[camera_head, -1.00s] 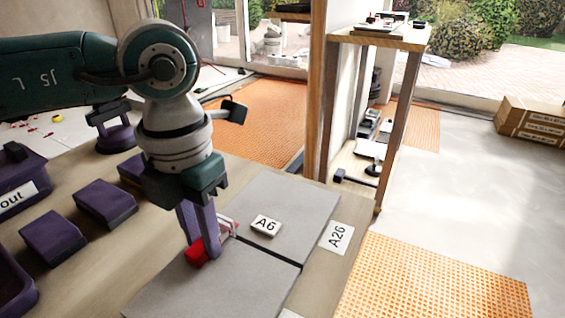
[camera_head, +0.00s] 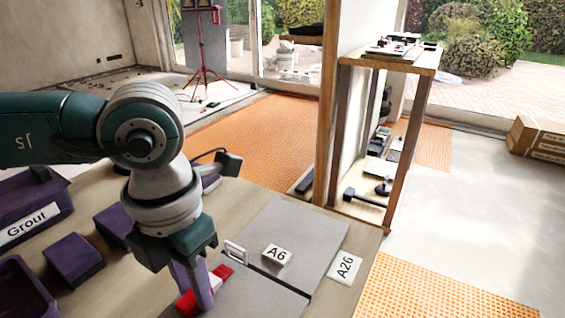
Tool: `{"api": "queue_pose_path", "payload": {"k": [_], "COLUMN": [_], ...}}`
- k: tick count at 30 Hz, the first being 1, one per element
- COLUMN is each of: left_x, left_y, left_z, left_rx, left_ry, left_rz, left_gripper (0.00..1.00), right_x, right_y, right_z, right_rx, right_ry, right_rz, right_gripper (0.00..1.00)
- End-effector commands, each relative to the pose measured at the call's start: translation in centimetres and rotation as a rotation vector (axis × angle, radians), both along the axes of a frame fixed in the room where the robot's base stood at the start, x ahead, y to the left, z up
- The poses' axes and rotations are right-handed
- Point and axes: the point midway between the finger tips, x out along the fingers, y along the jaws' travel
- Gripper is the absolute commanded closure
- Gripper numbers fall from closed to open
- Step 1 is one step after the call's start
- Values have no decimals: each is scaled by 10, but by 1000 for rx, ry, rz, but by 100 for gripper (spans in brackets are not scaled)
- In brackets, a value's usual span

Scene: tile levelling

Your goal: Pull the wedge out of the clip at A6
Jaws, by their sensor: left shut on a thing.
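The A6 label (camera_head: 277,254) is a white block on the grey tiles. A small white clip (camera_head: 236,251) stands at the joint left of it, its frame showing upright. A red wedge (camera_head: 187,303) lies low over the near tile (camera_head: 250,297), its tip end close to the clip. I cannot tell whether the tip is clear of the clip. My left gripper (camera_head: 202,290) points down with its purple fingers shut on the wedge, hiding the wedge's middle. My right gripper is not in view.
An A26 label (camera_head: 345,268) lies at the table's right side. Purple blocks (camera_head: 72,260) and a purple Grout box (camera_head: 30,208) stand at the left. A wooden shelf (camera_head: 385,140) stands behind the table. The far tile is mostly clear.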

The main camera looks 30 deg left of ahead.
Motion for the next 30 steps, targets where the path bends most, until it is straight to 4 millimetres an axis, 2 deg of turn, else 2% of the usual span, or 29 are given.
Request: {"api": "queue_pose_path", "payload": {"k": [10, 24, 30], "left_x": [-5, -5, -5], "left_y": [0, 0, 0], "left_z": [5, 57, 62], "left_rx": [0, -1, -1], "left_ry": [-1, -1, 0], "left_rz": [-1, 0, 0], "left_gripper": [100, 100, 100], "right_x": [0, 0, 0], "right_y": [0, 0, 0], "right_z": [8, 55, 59], "right_rx": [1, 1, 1], "right_ry": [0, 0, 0], "right_rz": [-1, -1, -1], "right_gripper": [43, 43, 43]}}
